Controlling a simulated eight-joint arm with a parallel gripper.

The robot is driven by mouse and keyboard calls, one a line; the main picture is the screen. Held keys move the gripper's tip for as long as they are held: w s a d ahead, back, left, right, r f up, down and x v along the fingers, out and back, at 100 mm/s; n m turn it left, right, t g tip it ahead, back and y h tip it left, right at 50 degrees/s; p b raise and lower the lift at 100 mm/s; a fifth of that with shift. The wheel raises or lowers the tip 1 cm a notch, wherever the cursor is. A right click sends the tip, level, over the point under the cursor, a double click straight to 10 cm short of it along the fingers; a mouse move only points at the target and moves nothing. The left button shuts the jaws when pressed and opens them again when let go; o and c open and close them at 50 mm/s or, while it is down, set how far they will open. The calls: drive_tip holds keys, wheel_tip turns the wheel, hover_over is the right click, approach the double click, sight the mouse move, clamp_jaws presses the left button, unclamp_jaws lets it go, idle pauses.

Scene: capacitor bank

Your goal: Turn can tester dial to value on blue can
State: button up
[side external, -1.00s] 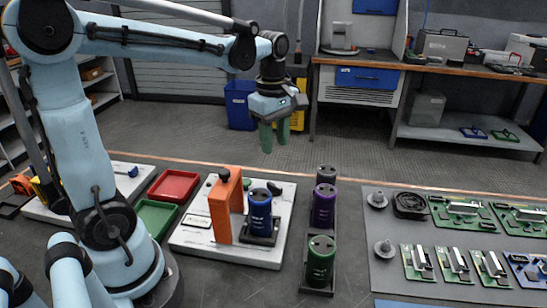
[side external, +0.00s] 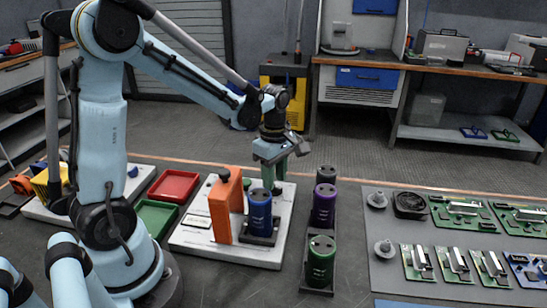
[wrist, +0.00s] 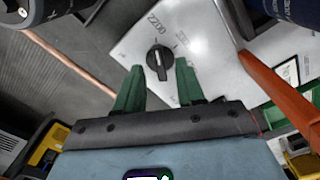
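The tester (side external: 190,237) is a pale plate with an orange bracket (side external: 226,208). The blue can (side external: 259,213) stands upright in a dark holder on it; its print is too small to read. In the wrist view the black dial (wrist: 159,60) has a white pointer line directed up and slightly left. "2200" is printed at its upper left; another mark at its upper right is unclear. My gripper (wrist: 158,80) is open and empty, its green fingers apart below the dial in the picture. In the side view my gripper (side external: 276,178) hangs just behind the blue can.
A purple can (side external: 324,205) and a green can (side external: 320,262) stand in a rack right of the tester. Red (side external: 174,186) and green (side external: 156,217) trays lie left. Circuit boards lie on a grey mat (side external: 385,260) at right.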

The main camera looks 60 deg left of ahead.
drive_tip(key=shift+f, duration=0.8)
clamp_jaws()
drive_tip(key=shift+m, duration=0.4)
drive_tip(key=m, duration=1.1)
